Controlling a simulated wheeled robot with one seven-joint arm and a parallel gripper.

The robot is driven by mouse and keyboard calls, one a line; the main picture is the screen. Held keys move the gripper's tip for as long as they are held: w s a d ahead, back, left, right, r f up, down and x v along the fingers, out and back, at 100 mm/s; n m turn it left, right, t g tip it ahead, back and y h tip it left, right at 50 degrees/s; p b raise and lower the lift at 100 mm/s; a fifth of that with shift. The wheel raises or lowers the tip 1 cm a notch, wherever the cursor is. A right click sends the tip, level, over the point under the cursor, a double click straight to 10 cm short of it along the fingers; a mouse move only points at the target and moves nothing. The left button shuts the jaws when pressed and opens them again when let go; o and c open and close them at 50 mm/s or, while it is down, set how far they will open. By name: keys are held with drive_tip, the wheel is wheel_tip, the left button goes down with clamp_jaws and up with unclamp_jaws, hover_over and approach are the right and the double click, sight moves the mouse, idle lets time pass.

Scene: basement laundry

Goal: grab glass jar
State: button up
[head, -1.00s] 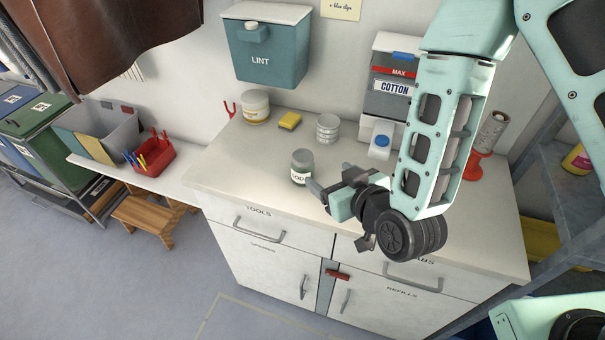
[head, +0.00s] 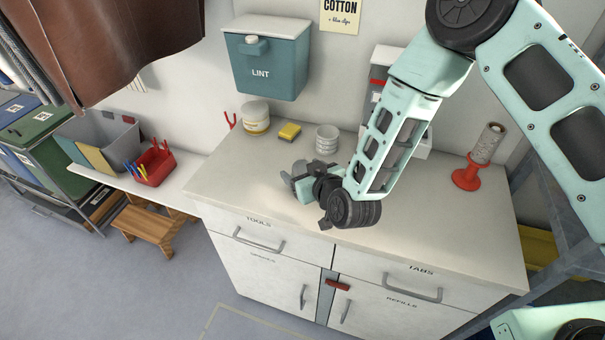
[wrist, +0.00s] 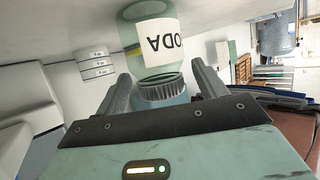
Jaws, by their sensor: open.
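The glass jar (wrist: 152,42) shows in the wrist view with a white label reading SODA and a grey ribbed lid. It appears upside down in that picture. Its lid end lies between the two fingers of my gripper (wrist: 161,75), with gaps visible on both sides. The jar's body extends beyond the fingertips. In the head view my gripper (head: 290,181) is low over the counter, left of its middle, and the jar is hidden or nearly hidden behind it. My gripper is open and holds nothing.
On the counter (head: 240,185) behind my gripper stand a lidded tub (head: 255,117), a yellow sponge (head: 289,131) and a pale ribbed container (head: 327,138). A red stand with a roll (head: 467,178) is at right. The counter's left front is clear.

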drive_tip(key=shift+x, duration=1.15)
drive_tip(key=c, duration=1.1)
drive_tip(key=shift+c, duration=0.2)
drive_tip(key=shift+r, duration=0.1)
